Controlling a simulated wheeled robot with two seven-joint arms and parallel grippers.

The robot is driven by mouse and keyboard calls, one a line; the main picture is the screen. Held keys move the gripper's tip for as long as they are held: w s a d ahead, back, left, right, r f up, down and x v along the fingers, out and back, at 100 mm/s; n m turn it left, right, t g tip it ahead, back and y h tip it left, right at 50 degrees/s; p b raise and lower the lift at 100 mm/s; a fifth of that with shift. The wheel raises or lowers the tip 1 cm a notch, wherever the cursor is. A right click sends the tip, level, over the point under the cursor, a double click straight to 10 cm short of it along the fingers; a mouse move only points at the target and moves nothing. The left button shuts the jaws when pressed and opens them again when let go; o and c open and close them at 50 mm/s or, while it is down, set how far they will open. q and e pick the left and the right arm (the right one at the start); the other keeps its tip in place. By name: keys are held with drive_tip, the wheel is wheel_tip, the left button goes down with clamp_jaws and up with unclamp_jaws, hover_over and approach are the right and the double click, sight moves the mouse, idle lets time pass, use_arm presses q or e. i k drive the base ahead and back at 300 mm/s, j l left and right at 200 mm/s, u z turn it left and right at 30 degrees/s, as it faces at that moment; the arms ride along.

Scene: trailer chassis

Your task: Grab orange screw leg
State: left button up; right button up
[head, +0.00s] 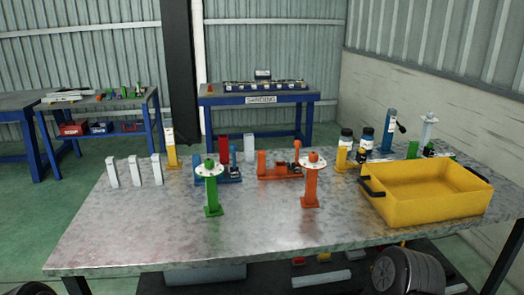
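An orange screw leg (310,187) stands upright on the metal table (130,235), right of the middle and near the front. It has a square foot, a round white plate and an orange knob on top. A similar green screw leg (212,194) stands upright to its left. Neither of my grippers can be made out in the head view, and nothing touches the orange leg.
A yellow bin (425,207) stands right of the orange leg. Orange (276,172) and blue (222,177) fixtures lie behind the legs. White posts (135,171) stand at left. Bottles (345,150) and a blue jack (389,132) stand behind the bin. The table's front middle is clear.

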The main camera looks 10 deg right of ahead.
sight(310, 200)
drive_tip(key=l+z, duration=0.1)
drive_tip(key=l, duration=0.4)
drive_tip(key=i+l, duration=0.1)
drive_tip(key=l, duration=0.4)
drive_tip(key=l+z, duration=0.15)
drive_tip(key=l, duration=0.35)
drive_tip(key=i+l, duration=0.15)
drive_tip(key=l, duration=0.35)
drive_tip(key=i+l+z, duration=0.15)
drive_tip(key=l, duration=0.3)
drive_tip(key=l+z, duration=0.1)
drive_tip(key=l, duration=0.4)
drive_tip(key=i+l, duration=0.2)
drive_tip(key=l, duration=0.3)
drive_tip(key=i+l+z, duration=0.15)
drive_tip(key=l, duration=0.3)
